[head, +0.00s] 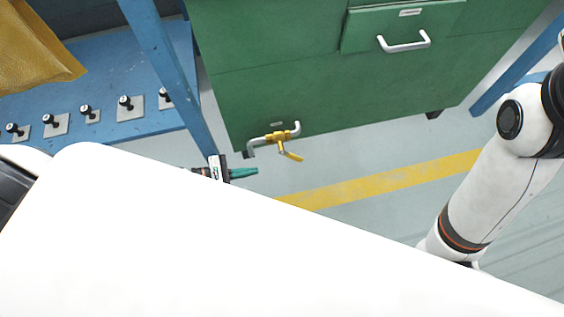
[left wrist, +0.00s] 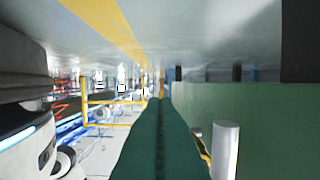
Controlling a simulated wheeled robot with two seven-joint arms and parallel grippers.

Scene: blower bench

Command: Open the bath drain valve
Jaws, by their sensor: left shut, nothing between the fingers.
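The bath drain valve (head: 276,138) is a brass body on a bent grey pipe low on the front of the green cabinet (head: 270,75). Its yellow lever (head: 291,156) points down and right, at an angle to the pipe. My left gripper (head: 254,172) has teal fingers, shut and empty, below and left of the lever and apart from it in the head view. In the left wrist view the shut fingers (left wrist: 160,125) run up the middle. A grey pipe end (left wrist: 225,150) and a bit of yellow lever (left wrist: 204,152) show to their right. My right gripper is hidden.
A blue bench (head: 80,85) with several black knobs on plates stands at left, its blue leg (head: 172,75) near the valve. A drawer with a white handle (head: 404,43) is above right. The floor with a yellow stripe (head: 380,180) is clear.

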